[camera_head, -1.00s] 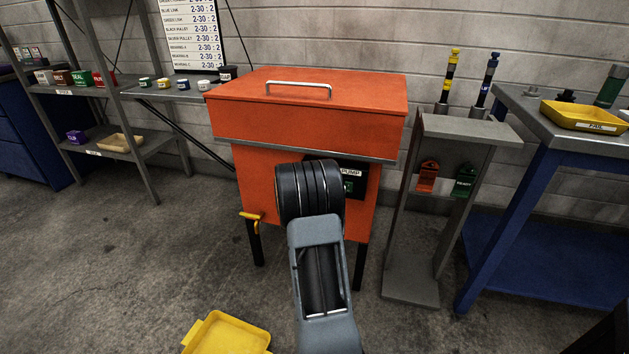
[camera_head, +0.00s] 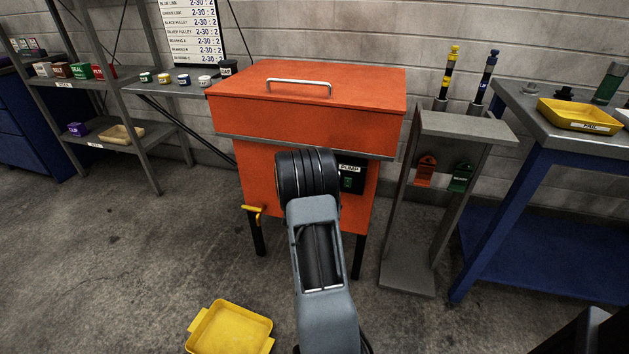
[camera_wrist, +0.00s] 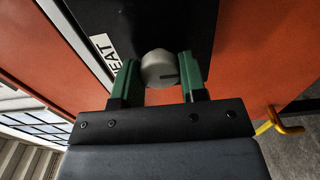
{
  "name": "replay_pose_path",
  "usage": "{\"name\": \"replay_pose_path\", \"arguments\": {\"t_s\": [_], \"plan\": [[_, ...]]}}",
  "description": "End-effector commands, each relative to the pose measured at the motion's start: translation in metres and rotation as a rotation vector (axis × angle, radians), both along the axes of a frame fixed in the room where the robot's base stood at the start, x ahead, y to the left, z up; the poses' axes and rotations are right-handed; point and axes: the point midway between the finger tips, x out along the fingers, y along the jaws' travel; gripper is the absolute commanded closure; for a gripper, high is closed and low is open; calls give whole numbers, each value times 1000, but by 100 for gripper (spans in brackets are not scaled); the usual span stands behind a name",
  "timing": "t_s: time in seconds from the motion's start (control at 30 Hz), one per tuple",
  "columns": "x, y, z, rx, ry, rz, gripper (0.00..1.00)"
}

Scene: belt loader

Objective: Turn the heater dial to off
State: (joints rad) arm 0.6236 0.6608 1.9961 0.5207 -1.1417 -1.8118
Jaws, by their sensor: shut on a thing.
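The heater dial (camera_wrist: 158,66) is a round grey knob with a dark mark on its face, on a black panel (camera_wrist: 150,22) of the orange tank (camera_head: 300,135). My gripper (camera_wrist: 160,77) has its green fingers on both sides of the dial and is shut on it. A white label ending in "EAT" (camera_wrist: 103,48) lies left of the dial in the wrist view. In the head view my arm hides the dial and the fingertips. I cannot read which setting the dial mark points to.
A pump panel with a green switch (camera_head: 350,178) is right of my wrist. A yellow valve handle (camera_head: 253,212) sticks out low on the tank. A yellow tray (camera_head: 230,328) lies on the floor. A grey stand (camera_head: 412,220) and a blue bench (camera_head: 545,150) stand to the right.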

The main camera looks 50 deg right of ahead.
Motion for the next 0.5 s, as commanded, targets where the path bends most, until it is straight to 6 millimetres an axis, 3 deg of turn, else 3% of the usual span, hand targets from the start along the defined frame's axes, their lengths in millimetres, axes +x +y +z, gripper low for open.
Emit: {"name": "replay_pose_path", "arguments": {"t_s": [0.43, 0.47, 0.5], "plan": [[1, 1, 0, -6, 9, 5, 84], [1, 1, 0, -6, 9, 5, 59], [1, 1, 0, -5, 8, 5, 55]]}}
